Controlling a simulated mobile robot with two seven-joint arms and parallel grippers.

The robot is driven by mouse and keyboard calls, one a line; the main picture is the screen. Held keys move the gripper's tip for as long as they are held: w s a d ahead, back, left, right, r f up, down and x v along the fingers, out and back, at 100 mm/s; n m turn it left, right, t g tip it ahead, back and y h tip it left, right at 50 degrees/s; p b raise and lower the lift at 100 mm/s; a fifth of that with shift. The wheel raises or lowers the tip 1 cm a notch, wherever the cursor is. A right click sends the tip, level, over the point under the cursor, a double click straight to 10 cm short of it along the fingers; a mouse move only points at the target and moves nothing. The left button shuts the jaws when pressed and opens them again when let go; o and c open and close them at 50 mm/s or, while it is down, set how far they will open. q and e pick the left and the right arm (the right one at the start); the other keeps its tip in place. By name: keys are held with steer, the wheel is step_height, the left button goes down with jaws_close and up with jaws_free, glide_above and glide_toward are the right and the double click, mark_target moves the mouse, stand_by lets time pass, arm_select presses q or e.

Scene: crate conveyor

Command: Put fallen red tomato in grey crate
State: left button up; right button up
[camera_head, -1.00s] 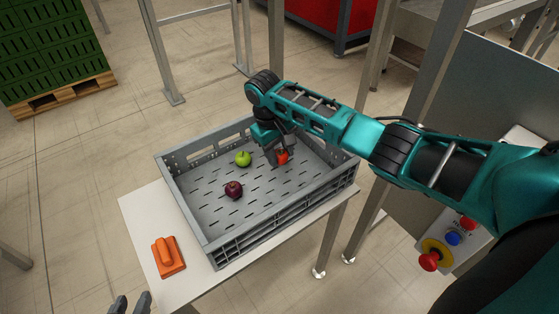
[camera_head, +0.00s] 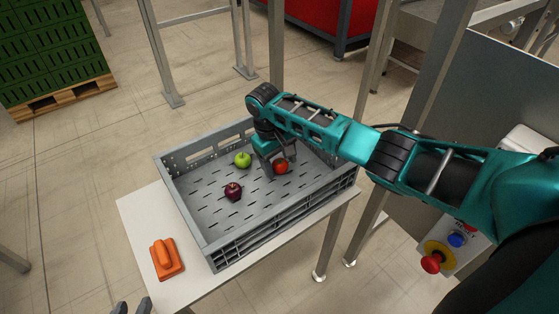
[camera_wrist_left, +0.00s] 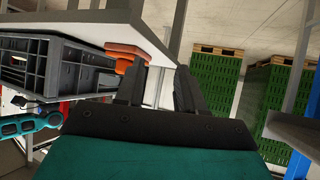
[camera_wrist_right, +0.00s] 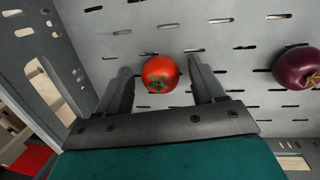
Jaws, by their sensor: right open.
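The red tomato (camera_head: 281,167) is inside the grey crate (camera_head: 283,232), on or just above its slotted floor near the right side. In the right wrist view the tomato (camera_wrist_right: 160,74) sits between the spread fingers of my right gripper (camera_wrist_right: 158,88), with a gap on each side. My right gripper (camera_head: 277,165) is low inside the crate and open. My left gripper (camera_head: 132,307) shows only its fingertips at the bottom edge of the head view. In the left wrist view its fingers (camera_wrist_left: 160,88) are apart with nothing between them.
An orange handled block (camera_head: 166,258) lies on the white table (camera_head: 140,212) left of the crate. Metal posts and a control box with a red button (camera_head: 432,263) stand to the right.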

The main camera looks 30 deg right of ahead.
mark_target(280, 162)
steer(key=shift+r, duration=0.1)
steer(key=r, duration=0.1)
steer(key=r+p, duration=0.1)
steer(key=r, duration=0.1)
steer(key=a+r+p, duration=0.1)
steer(key=r, duration=0.1)
steer(key=shift+w+r, duration=0.2)
steer(key=shift+r, duration=0.05)
arm_select(q)
steer(key=shift+s+a+r+p, duration=0.3)
steer(key=shift+a+r+p, duration=0.35)
steer(key=shift+p, duration=0.05)
arm_select(e)
step_height(280, 162, up, 6)
steer(key=shift+w+a+r, duration=0.2)
steer(key=shift+a+r, duration=0.05)
steer(key=shift+a, duration=0.2)
arm_select(q)
steer(key=shift+d+r, duration=0.1)
steer(key=shift+r, duration=0.1)
